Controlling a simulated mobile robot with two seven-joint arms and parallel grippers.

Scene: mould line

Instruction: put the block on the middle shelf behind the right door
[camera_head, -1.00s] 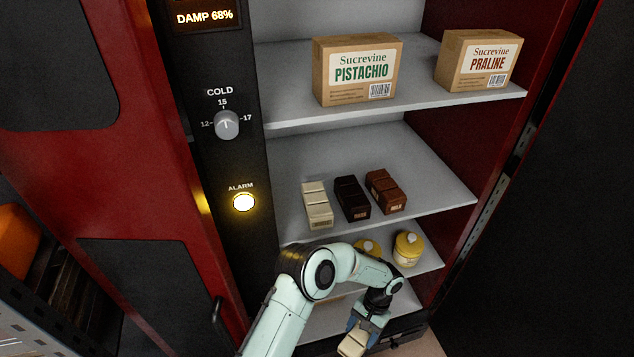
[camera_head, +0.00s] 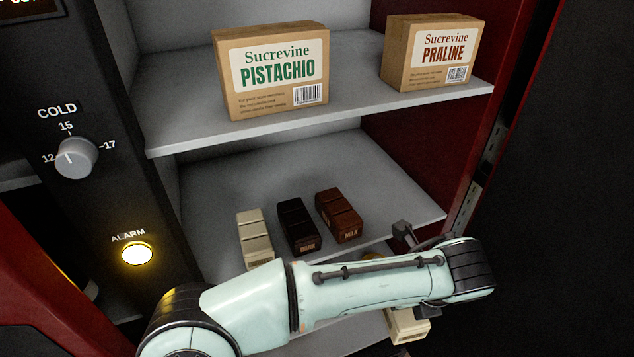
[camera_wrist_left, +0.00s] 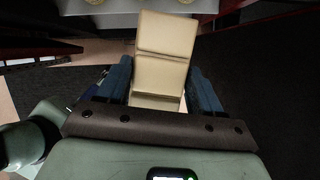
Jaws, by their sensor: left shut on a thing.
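A cream block (camera_wrist_left: 165,55) is between the blue fingers of my left gripper (camera_wrist_left: 161,85) in the left wrist view. The gripper is shut on it. In the head view part of the cream block (camera_head: 408,326) shows below my left forearm, which hides most of the gripper. It is lower than the middle shelf (camera_head: 300,175) and in front of the cabinet. That shelf bears a white block (camera_head: 254,235), a dark brown block (camera_head: 297,226) and a milk-brown block (camera_head: 338,215) in a row. The right door (camera_head: 570,200) stands open. My right gripper is out of view.
The upper shelf (camera_head: 360,95) holds a pistachio box (camera_head: 270,72) and a praline box (camera_head: 432,52). The middle shelf is bare behind the blocks and to their right. A control column with a cold knob (camera_head: 77,158) and lit alarm lamp (camera_head: 138,253) borders the left.

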